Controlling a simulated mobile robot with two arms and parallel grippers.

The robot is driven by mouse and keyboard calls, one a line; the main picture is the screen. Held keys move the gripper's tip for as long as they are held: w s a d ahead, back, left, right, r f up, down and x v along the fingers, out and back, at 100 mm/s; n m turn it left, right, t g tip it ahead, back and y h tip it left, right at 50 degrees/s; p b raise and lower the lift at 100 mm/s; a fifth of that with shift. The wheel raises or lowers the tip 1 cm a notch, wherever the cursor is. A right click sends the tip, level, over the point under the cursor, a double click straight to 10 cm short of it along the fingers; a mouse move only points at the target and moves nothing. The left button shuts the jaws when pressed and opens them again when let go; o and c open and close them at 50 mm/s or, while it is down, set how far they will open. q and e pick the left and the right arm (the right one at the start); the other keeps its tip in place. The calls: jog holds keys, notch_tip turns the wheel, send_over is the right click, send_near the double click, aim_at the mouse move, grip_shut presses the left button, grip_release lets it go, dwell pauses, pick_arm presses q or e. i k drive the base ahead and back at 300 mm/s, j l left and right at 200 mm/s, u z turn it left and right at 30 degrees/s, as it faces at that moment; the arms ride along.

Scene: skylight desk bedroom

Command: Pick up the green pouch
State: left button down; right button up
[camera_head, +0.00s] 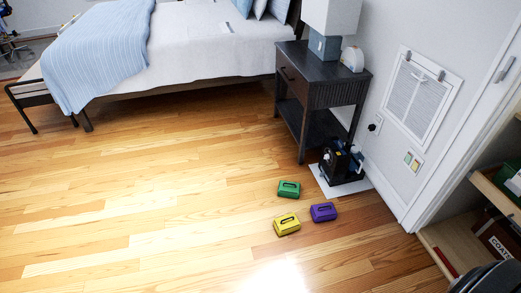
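The green pouch (289,189) lies on the wooden floor in the head view, right of centre, in front of the nightstand. It is a small box-like case with a dark handle-like mark on top. A yellow pouch (287,224) lies just nearer, and a purple pouch (323,212) lies to the right of the yellow one. The three are apart from each other. Neither of my grippers shows in this view.
A dark nightstand (315,88) stands behind the pouches, with a black machine (341,161) on a white mat (365,185) beside it. A bed (190,45) is at the back left. Shelves (455,245) stand at the right. The wooden floor (130,190) is clear at left.

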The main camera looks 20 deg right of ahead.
aim_at(285, 189)
jog(key=i+z, duration=0.15)
jog(key=i, duration=0.3)
jog(key=i+j+z, duration=0.15)
jog(key=i, duration=0.25)
jog(key=i+j+z, duration=0.15)
jog(key=i, duration=0.3)
jog(key=i+j+z, duration=0.15)
jog(key=i, duration=0.25)
